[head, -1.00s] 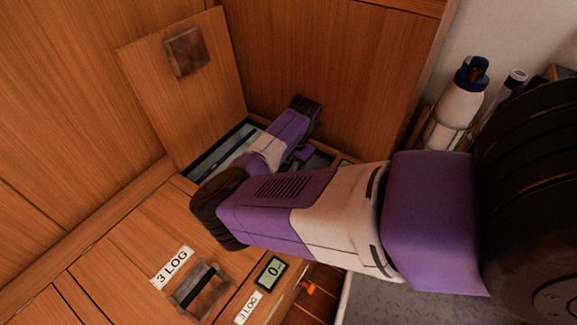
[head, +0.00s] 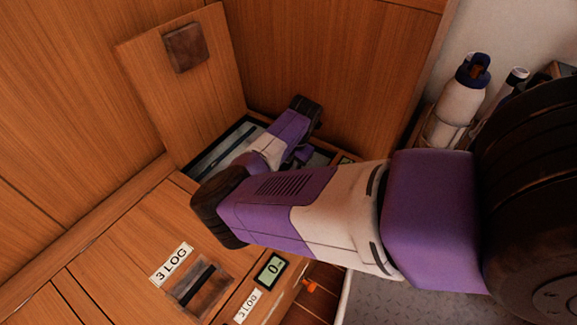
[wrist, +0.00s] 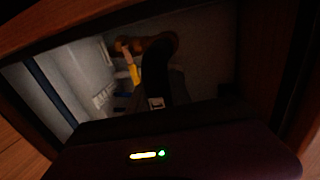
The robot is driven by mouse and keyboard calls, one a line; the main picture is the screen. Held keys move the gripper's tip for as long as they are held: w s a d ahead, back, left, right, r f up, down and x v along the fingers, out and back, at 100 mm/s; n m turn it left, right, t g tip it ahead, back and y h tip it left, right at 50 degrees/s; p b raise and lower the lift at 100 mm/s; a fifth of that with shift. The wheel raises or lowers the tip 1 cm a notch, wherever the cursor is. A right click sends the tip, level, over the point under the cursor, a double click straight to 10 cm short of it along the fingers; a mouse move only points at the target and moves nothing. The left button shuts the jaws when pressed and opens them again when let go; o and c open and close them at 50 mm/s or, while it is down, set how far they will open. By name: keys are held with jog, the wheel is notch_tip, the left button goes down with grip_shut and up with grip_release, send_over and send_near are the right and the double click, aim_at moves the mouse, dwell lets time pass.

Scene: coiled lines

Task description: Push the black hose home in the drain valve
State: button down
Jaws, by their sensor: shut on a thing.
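In the wrist view, the black hose (wrist: 156,72) rises from my gripper (wrist: 160,103) and its upper end meets or overlaps the brownish drain valve (wrist: 165,42). A yellow lever (wrist: 134,72) hangs beside the hose on its left. My gripper is shut on the black hose; its fingers are dark and hard to make out. How deep the hose sits in the valve cannot be told. In the head view, my arm reaches into the open locker (head: 238,130), and the hose, valve and fingers are hidden there.
The locker's wooden lid (head: 185,95) stands open at its left. A closed hatch labelled 3 LOG (head: 172,265) and a small display (head: 271,270) lie in front. A white bottle (head: 458,108) stands at right. Locker walls are close around my gripper.

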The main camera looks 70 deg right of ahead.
jog(key=shift+f+b, duration=0.7)
jog(key=shift+f, duration=0.8)
jog(key=c, duration=1.1)
grip_release()
jog(key=o, duration=0.4)
jog(key=shift+r, duration=0.1)
jog(key=shift+r+p, duration=3.5)
jog(key=shift+p, duration=0.15)
